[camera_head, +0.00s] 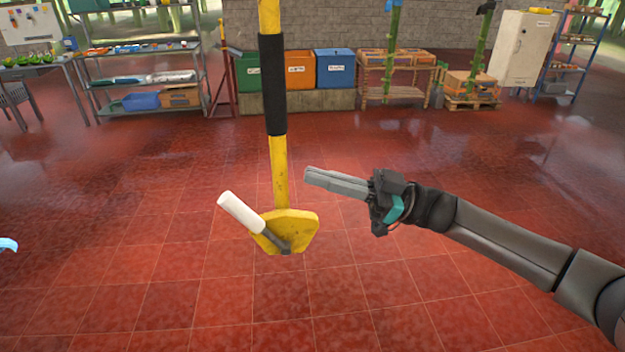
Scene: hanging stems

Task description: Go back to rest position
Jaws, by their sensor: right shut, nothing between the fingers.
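My right gripper (308,177) reaches in from the right over the open floor, pointing left. Its fingers are shut with nothing between them. The fingertips are just right of a hanging yellow stem (280,180) with a black sleeve (272,85), and I see a small gap between them. At the stem's lower end is a yellow plate (300,228) with a white-handled lever (240,212) tilted up to the left. My left gripper is not visible; only a small pale blue piece shows at the left edge, and I cannot tell what it is.
Metal shelves (140,80) and a table (40,62) stand at the back left. Coloured bins (299,70), a wooden table (398,75), a pallet (470,100) and a white cabinet (524,48) line the back. The red tiled floor (200,300) between is clear.

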